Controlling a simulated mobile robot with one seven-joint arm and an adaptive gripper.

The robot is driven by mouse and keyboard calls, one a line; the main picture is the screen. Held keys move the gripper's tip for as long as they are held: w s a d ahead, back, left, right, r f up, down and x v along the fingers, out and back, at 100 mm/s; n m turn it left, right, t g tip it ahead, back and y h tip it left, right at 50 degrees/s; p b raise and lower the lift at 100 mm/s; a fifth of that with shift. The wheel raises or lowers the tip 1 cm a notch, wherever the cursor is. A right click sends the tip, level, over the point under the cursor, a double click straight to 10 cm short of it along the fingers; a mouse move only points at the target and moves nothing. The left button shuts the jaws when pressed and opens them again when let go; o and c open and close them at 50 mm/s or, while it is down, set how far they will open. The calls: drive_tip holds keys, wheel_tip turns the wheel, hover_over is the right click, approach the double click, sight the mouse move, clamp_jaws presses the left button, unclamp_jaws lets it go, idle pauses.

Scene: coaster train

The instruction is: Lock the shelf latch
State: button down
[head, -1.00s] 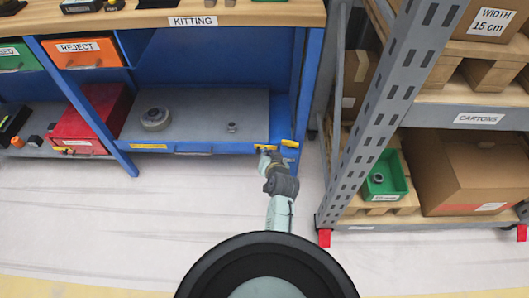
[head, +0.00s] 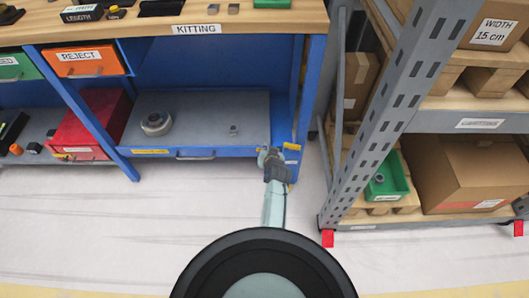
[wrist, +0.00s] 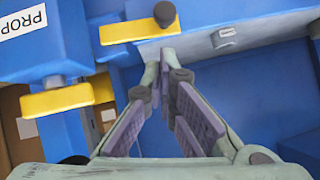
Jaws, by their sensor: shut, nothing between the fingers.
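The shelf latch is a yellow bar (wrist: 140,29) with a dark knob (wrist: 165,13), on the blue shelf edge in the wrist view. A separate yellow piece (wrist: 60,99) is on the blue post to its left, with a gap between the two. In the head view, one yellow piece (head: 291,146) shows by the right post; the other is mostly hidden by my gripper. My gripper (head: 268,151) is at the front edge of the lower shelf. In the wrist view its fingers (wrist: 167,68) are shut and empty, just below the bar; contact cannot be told.
The grey shelf board (head: 200,108) bears a round metal part (head: 156,124) and a small part (head: 234,130). A red box (head: 90,125) stands at left. A grey rack (head: 385,105) with a green bin (head: 387,177) stands close at right. The floor in front is clear.

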drive_tip(key=shift+w+a+f, duration=0.1)
drive_tip(key=shift+a+f, duration=0.05)
drive_tip(key=shift+f, duration=0.5)
drive_tip(key=shift+w+a+f, duration=0.1)
drive_tip(key=shift+a+f, duration=0.05)
drive_tip(key=shift+f, duration=0.5)
drive_tip(key=shift+a+f+b, duration=0.35)
drive_tip(key=shift+f+b, duration=0.3)
drive_tip(key=shift+b, duration=0.1)
